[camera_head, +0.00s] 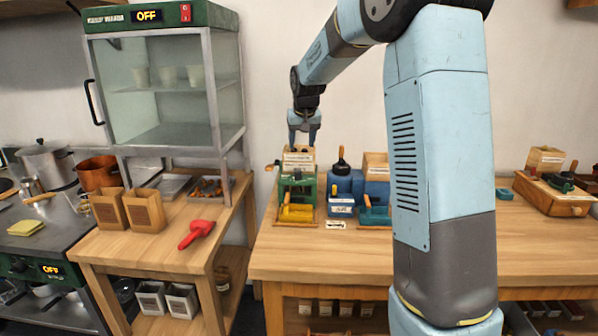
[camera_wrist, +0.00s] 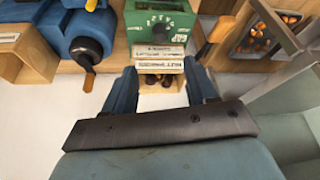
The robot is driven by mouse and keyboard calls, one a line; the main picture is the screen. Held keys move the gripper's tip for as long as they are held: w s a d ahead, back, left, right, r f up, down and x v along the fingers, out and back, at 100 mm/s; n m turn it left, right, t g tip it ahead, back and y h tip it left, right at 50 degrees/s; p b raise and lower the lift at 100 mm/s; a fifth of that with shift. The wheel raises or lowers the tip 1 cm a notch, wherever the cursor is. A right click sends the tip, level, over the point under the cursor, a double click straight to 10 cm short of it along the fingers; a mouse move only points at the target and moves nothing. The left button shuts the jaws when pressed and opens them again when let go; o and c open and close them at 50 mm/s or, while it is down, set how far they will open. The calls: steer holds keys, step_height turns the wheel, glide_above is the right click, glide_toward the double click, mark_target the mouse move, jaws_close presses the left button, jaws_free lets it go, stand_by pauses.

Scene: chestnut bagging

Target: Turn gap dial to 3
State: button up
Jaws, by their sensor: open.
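The dial's setting is too small to read. My gripper (camera_head: 304,138) is above the box, pointing down. In the wrist view the open gripper (camera_wrist: 163,75) has its fingers apart on either side of the box's labelled edge, with nothing clearly held.
A blue machine (camera_head: 342,187) stands just right of the green one; it also shows in the wrist view (camera_wrist: 80,38). A glass warming cabinet (camera_head: 170,90) reading OFF stands at the left, with a red scoop (camera_head: 196,233) below. The table front (camera_head: 320,255) is clear.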

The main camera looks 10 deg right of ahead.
mark_target(298, 171)
steer(key=x, duration=1.4)
steer(key=shift+w+f, duration=0.15)
steer(key=shift+w, duration=0.05)
steer(key=c, duration=1)
